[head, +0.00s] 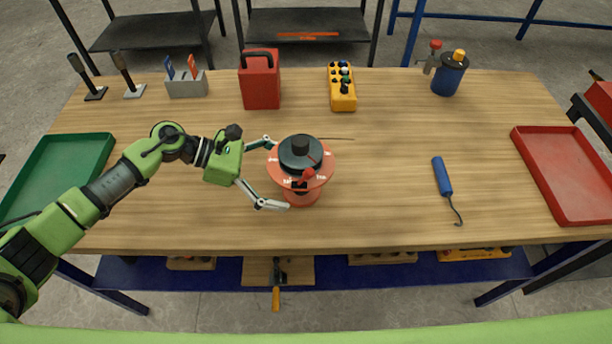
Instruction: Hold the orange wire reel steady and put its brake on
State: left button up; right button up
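The orange wire reel (322,178) stands upright on the wooden workbench, left of centre. It has a black drum top with a knob (300,147) and pale markings on its orange flange, too small to read. A small red lever with a black base (304,178) sits on the flange's near side; it looks like the brake. My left gripper (280,174) comes from the left with its fingers spread, one at the reel's far-left side and one at its near-left side. I cannot tell whether they touch it. My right gripper is not in view.
A blue-handled hook tool (443,178) lies to the right. Red (568,177) and green (60,165) trays sit at the bench ends.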

pick_arm(q)
jog(key=shift+b+x, duration=0.7)
jog(key=shift+x, duration=1)
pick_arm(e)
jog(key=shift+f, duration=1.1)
pick_arm(q)
jog(key=shift+a, duration=0.1)
